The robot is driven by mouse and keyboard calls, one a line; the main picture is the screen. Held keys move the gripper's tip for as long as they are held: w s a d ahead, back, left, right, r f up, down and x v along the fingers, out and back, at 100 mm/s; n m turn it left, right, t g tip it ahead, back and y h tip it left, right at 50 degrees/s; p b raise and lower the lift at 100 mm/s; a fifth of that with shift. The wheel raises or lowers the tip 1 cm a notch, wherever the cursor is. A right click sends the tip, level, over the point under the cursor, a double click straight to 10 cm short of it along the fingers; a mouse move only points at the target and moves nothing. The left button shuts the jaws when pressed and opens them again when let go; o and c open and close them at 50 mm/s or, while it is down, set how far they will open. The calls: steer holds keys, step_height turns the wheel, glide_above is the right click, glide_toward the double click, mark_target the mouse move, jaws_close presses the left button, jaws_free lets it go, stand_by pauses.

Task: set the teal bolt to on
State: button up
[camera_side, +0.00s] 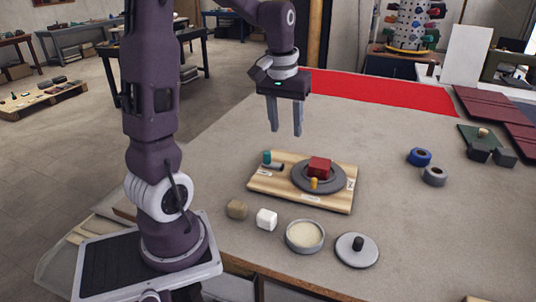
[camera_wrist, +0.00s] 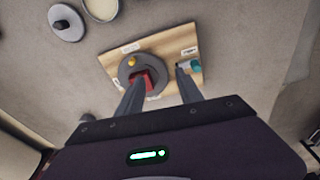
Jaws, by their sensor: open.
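Small white labels lie near the slot, too small to read. On the same board is a grey round disc (camera_side: 335,183) with a red block (camera_side: 320,166) and a yellow knob (camera_side: 314,183). My gripper (camera_side: 286,132) is open and empty, pointing down above the back of the board, apart from everything on it.
Blue (camera_side: 420,157) and grey (camera_side: 434,176) tape rolls lie right. The table between is clear.

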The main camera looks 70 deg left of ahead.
mark_target(267, 152)
steer(key=a+f+n, duration=0.1)
steer(key=a+f, duration=0.1)
steer(key=a, duration=0.1)
steer(key=a+f+n+g, duration=0.1)
steer(key=a+f, duration=0.2)
steer(key=a, duration=0.1)
steer(key=a+f+n, duration=0.1)
steer(key=a+f, duration=0.1)
steer(key=a, duration=0.2)
steer(key=shift+f+h, duration=0.35)
steer(key=shift+h, duration=0.05)
step_height(267, 152, down, 7)
steer(key=shift+f, duration=0.15)
jaws_close()
